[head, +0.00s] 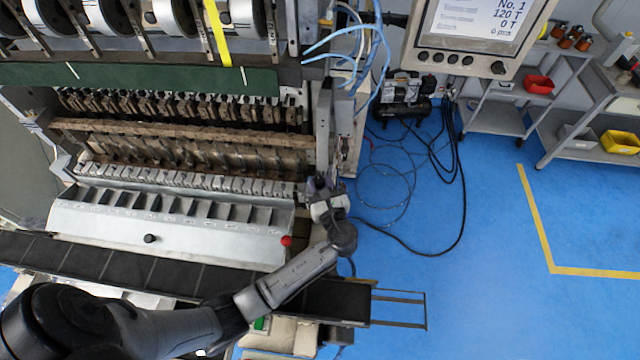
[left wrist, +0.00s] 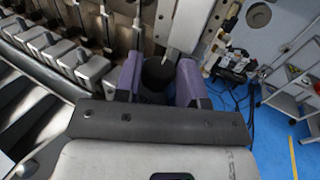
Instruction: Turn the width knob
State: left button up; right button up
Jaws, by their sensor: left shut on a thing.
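In the left wrist view, the width knob (left wrist: 156,84) is a black round knob between the two purple fingers of my left gripper (left wrist: 160,82). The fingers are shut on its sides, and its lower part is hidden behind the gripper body. In the head view, my left gripper (head: 318,187) is at the right end of the coil winder (head: 170,222), beside the upright frame. There the knob is hidden by the gripper. My right gripper is in neither view.
A red ball knob (head: 286,240) and a small black knob (head: 150,238) sit on the winder's front. A display panel (head: 470,35) hangs at the upper right. Cables (head: 462,190) lie on the blue floor, which is mostly clear at the right.

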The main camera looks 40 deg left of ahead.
pick_arm(q)
jog(key=n+g, duration=0.1)
jog(key=n+g+y, duration=0.1)
jog(key=g, duration=0.1)
jog(key=shift+w+d, duration=0.1)
jog(key=shift+w, duration=0.1)
jog(key=shift+n+g+y, duration=0.4)
jog(key=shift+n+g, duration=0.4)
jog(key=shift+g, duration=0.4)
jog(key=o, duration=0.7)
jog(key=shift+o, duration=1)
jog(key=shift+s, duration=0.15)
jog(key=shift+f, duration=0.1)
jog(key=shift+t, duration=0.3)
